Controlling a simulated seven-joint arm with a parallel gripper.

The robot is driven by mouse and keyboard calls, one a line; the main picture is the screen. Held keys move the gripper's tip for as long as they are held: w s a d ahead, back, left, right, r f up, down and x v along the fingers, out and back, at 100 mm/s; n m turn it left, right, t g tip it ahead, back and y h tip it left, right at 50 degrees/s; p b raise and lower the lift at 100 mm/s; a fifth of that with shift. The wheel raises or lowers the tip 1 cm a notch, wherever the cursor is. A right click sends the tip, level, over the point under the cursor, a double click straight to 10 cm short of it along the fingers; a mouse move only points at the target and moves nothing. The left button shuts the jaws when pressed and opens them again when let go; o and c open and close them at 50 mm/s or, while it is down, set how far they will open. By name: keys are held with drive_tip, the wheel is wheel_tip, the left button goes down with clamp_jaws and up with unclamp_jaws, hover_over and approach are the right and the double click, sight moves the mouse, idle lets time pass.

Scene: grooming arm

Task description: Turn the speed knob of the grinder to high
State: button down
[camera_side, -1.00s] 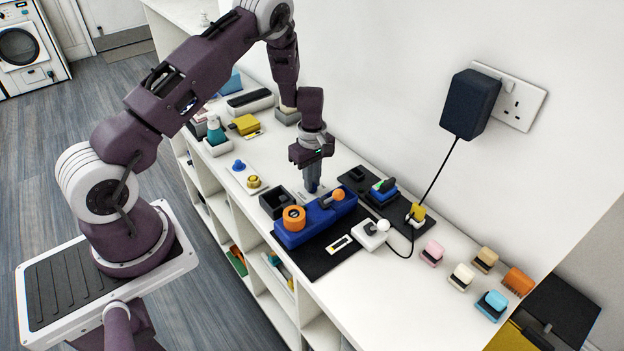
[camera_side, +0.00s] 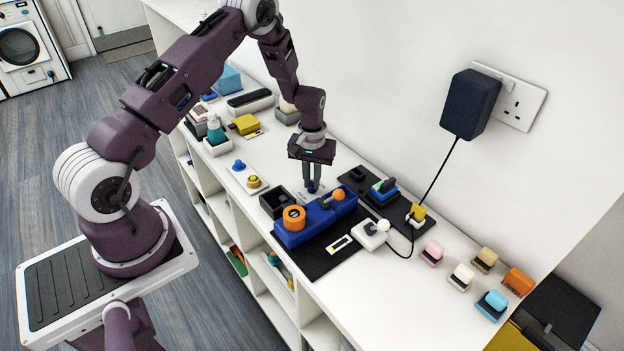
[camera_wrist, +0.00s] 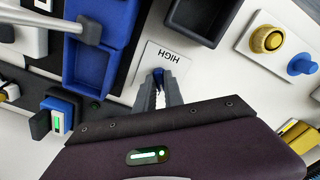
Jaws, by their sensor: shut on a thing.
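The grinder (camera_side: 318,222) is a long blue body on a black mat, with an orange round knob (camera_side: 293,218) and an orange-tipped lever (camera_side: 336,195). Part of its blue body shows at upper left in the wrist view (camera_wrist: 88,62). Behind it, a white plate carries the word HIGH (camera_wrist: 178,54), upside down in the wrist view. A small blue knob (camera_wrist: 159,75) stands at this plate. My gripper (camera_wrist: 160,84) points down with its fingertips shut on the blue knob; it also shows in the side view (camera_side: 312,187). The fingers hide most of the knob.
A black open box (camera_side: 277,203) stands close left of the grinder. A white plate with yellow and blue knobs (camera_side: 254,182) lies further left. A black board with a blue switch (camera_side: 384,188) and a white-knobbed unit (camera_side: 369,236) are to the right. Several small blocks lie further right.

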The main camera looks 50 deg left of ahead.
drive_tip(key=m, duration=0.3)
drive_tip(key=shift+m, duration=2.1)
drive_tip(key=c, duration=1.4)
unclamp_jaws()
drive_tip(key=shift+c, duration=0.2)
